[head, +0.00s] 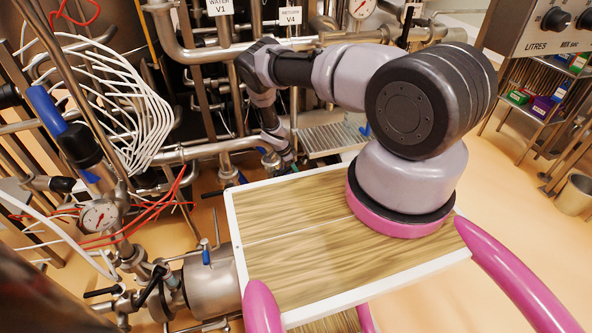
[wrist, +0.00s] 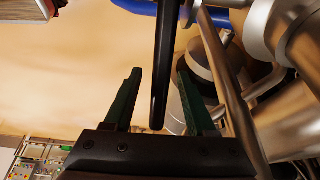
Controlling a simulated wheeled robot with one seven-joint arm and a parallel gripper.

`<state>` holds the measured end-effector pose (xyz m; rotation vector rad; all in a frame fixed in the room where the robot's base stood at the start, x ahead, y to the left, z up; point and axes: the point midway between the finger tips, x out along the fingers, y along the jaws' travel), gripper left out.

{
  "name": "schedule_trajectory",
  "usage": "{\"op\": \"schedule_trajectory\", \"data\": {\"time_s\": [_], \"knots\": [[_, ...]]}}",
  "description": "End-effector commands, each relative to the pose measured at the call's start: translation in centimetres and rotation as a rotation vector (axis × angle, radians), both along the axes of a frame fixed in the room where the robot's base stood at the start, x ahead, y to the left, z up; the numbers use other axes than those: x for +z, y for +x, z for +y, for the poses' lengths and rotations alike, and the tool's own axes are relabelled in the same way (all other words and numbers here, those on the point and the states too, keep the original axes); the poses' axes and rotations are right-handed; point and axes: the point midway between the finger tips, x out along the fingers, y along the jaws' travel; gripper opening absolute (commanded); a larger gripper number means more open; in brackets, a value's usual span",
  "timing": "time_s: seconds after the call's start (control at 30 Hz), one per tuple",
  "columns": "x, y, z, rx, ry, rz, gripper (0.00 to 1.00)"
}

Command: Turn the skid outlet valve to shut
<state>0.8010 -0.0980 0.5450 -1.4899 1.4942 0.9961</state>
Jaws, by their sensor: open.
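My gripper (wrist: 159,78) is open, with its two dark green fingers apart in the wrist view. A long black rod-like handle (wrist: 166,60) runs down from the top of that view into the gap between the fingers. No contact with either finger shows. I cannot tell for sure that this handle belongs to the skid outlet valve, as no label for it is readable. In the head view my gripper (head: 286,157) is small and low among the pipes beyond the wooden top. The handle cannot be made out clearly there.
Steel pipes (wrist: 228,85) crowd the right of the wrist view; a blue bar (wrist: 137,6) crosses its top. A white-edged wooden top (head: 290,215) lies under my arm. Tags V1 (head: 219,7) and V4 (head: 290,16) hang behind. White hoses (head: 115,95) bunch at left. Floor at right is mostly clear.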

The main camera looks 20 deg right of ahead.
Motion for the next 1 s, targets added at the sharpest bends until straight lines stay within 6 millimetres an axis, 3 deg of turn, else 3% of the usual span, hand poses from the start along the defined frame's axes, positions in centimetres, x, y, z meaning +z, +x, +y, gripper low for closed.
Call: {"op": "schedule_trajectory", "data": {"time_s": [0.3,0.33,0.47,0.5,1.0], "knots": [[-0.34,0.02,-0.13,0.000,0.000,0.000,0.56],[-0.34,0.02,-0.13,0.000,0.000,0.000,0.52],[-0.33,0.02,-0.12,0.000,0.000,0.000,0.03],[-0.32,0.02,-0.13,0.000,0.000,0.000,0.00],[-0.30,0.02,-0.14,0.000,0.000,0.000,0.00]]}}
